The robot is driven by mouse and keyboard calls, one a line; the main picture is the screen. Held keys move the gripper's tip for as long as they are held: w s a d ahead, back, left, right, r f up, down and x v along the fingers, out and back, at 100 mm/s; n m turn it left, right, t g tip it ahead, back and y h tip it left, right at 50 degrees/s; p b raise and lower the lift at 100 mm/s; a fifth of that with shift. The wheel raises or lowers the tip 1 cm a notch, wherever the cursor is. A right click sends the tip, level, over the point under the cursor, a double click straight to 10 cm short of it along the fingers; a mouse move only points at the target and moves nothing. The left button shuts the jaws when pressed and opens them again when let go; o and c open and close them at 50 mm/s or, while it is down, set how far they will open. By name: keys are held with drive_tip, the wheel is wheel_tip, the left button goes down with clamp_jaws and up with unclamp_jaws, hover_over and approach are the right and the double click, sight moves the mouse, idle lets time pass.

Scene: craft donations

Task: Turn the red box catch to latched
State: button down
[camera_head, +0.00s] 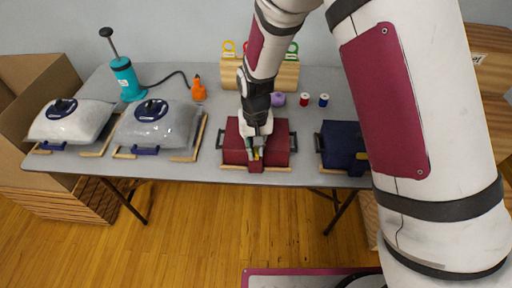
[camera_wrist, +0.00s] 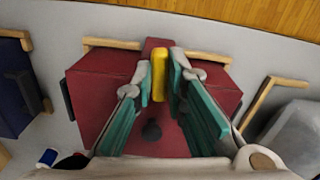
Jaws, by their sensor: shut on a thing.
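The red box (camera_head: 272,140) sits near the front edge of the grey table in the head view, with wooden strips at its front. It fills the middle of the wrist view (camera_wrist: 88,88). In the head view my gripper (camera_head: 255,150) hides most of the catch. I cannot tell the catch's latched state.
A blue box (camera_head: 342,142) stands to the right and two clear bags (camera_head: 160,126) to the left. A teal pump (camera_head: 126,78) with a hose, an orange nozzle (camera_head: 198,90), a wooden rack (camera_head: 285,76) and spools (camera_head: 304,99) are behind. Cardboard boxes (camera_head: 28,88) stand at the left.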

sight(255, 151)
drive_tip(key=shift+m, duration=0.7)
drive_tip(key=c, duration=1.6)
unclamp_jaws()
wheel_tip(255, 151, up, 12)
